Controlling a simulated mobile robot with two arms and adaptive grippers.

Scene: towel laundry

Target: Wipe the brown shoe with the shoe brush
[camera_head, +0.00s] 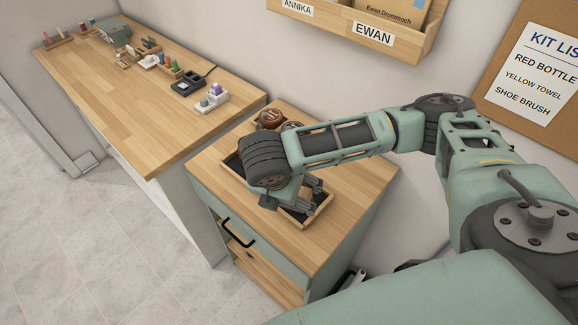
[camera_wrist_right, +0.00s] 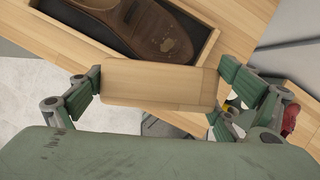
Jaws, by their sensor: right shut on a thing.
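The brown shoe (camera_wrist_right: 150,27) lies in a shallow wooden tray (camera_wrist_right: 208,46) with a dark lining, at the top of the right wrist view. Light specks show on the shoe. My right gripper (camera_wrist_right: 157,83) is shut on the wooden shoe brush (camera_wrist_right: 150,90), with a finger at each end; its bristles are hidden. In that view the brush shows just below the tray's near rim; I cannot tell whether it touches anything. In the head view my right gripper (camera_head: 293,197) is over the tray (camera_head: 314,220), and my arm hides the shoe. My left gripper is out of view.
The tray sits on a wooden-topped cabinet (camera_head: 355,190) with a black-handled drawer (camera_head: 255,247). Round brown items (camera_head: 271,118) stand behind it. A long counter (camera_head: 130,95) on the left holds small items, including a white holder (camera_head: 212,103). A kit list (camera_head: 535,75) hangs on the right.

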